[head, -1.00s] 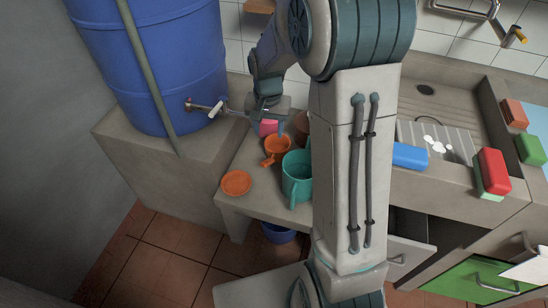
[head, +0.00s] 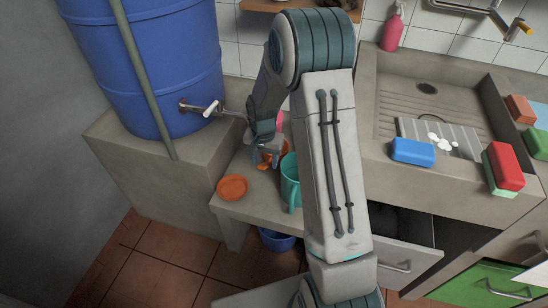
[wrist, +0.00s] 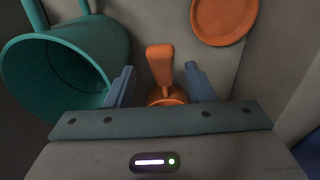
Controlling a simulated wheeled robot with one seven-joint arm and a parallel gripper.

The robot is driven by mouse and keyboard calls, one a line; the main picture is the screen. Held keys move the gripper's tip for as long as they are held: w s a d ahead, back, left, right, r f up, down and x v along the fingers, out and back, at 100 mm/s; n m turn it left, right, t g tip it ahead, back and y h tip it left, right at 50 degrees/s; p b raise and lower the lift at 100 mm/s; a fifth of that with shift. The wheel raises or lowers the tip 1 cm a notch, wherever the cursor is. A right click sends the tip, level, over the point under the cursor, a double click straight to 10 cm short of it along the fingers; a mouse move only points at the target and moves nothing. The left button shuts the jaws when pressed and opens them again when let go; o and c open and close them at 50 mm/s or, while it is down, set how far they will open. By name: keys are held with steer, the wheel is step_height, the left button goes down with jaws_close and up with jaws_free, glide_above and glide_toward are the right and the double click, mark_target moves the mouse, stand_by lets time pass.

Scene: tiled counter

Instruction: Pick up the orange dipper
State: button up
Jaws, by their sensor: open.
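The orange dipper (wrist: 160,66) shows in the wrist view with its handle between the two open fingers of my gripper (wrist: 161,85); its cup is mostly hidden behind the gripper body. In the head view the dipper (head: 262,157) is largely covered by my gripper (head: 266,150), which is low over the small counter. The fingers stand on either side of the handle, with a gap on each side.
A teal pitcher (wrist: 75,52) stands close beside the left finger. An orange dish (head: 233,187) lies near the counter's front left. A pink item (head: 280,120) is behind. The blue barrel (head: 150,70) stands left, its tap (head: 205,108) near my arm.

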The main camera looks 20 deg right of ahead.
mark_target(264, 164)
steer(key=f, duration=0.3)
steer(key=f+b, duration=0.1)
steer(key=f, duration=0.1)
steer(key=shift+w, duration=0.25)
steer(key=shift+r, duration=0.1)
steer(key=shift+c, duration=0.3)
jaws_close()
step_height(264, 164, up, 18)
steer(key=p, duration=0.3)
